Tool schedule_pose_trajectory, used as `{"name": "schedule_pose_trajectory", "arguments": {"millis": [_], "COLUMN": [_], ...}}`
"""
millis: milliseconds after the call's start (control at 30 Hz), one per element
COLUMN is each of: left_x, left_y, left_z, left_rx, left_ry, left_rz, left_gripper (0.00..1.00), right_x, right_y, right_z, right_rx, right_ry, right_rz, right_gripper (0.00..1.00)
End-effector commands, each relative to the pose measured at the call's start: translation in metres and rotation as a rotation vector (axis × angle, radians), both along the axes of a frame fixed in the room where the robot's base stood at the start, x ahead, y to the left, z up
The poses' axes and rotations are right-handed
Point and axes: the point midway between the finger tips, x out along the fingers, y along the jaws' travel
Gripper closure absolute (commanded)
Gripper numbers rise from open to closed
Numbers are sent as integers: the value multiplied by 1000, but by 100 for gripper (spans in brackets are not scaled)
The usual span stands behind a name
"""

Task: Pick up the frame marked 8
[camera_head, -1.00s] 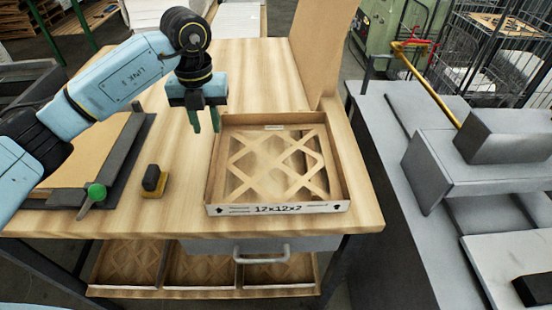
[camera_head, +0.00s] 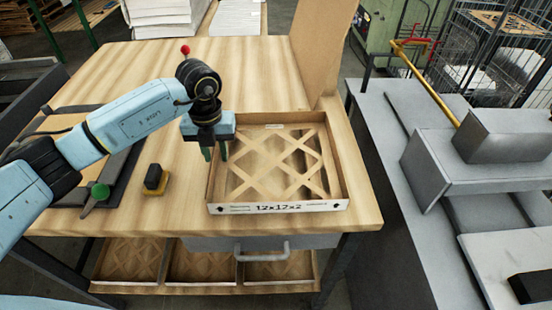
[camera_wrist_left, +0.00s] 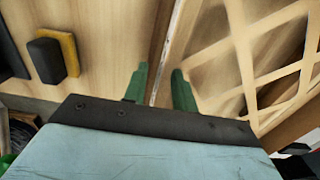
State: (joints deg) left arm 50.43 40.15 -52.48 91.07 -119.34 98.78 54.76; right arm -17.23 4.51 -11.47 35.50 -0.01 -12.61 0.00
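A square cardboard-edged frame (camera_head: 330,205) with a lattice face lies on the wooden table, its front edge printed "12x12x2". I cannot make out an 8 on it. My left gripper (camera_head: 215,154) points down at the frame's left wall. In the left wrist view the green fingers (camera_wrist_left: 159,85) are open, with the frame's thin wall (camera_wrist_left: 168,55) running between them; they do not look closed on it. The lattice (camera_wrist_left: 255,60) shows on the right there. My right gripper is in neither view.
Several similar lattice frames (camera_head: 203,264) sit on a shelf under the table (camera_head: 120,218). A black and yellow block (camera_head: 154,179) lies left of the frame. A tall cardboard panel (camera_head: 317,45) stands behind it. A grey bench (camera_head: 385,135) stands to the right.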

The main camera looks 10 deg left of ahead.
Motion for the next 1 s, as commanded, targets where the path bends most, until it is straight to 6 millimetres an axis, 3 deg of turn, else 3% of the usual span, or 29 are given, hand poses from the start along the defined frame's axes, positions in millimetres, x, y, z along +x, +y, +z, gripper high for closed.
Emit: {"name": "schedule_pose_trajectory", "arguments": {"millis": [33, 200, 633, 1000], "left_x": [0, 0, 1, 1], "left_y": [0, 0, 0, 0], "left_z": [0, 1, 6, 74], "left_rx": [0, 0, 0, 0], "left_ry": [0, 0, -3, -5], "left_rz": [0, 0, -1, 0], "left_gripper": [80, 100, 100, 100], "right_x": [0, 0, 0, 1], "right_y": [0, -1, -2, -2], "right_z": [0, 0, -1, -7], "right_rx": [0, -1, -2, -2], "right_ry": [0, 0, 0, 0], "right_rz": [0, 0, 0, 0], "right_gripper": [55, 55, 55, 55]}}
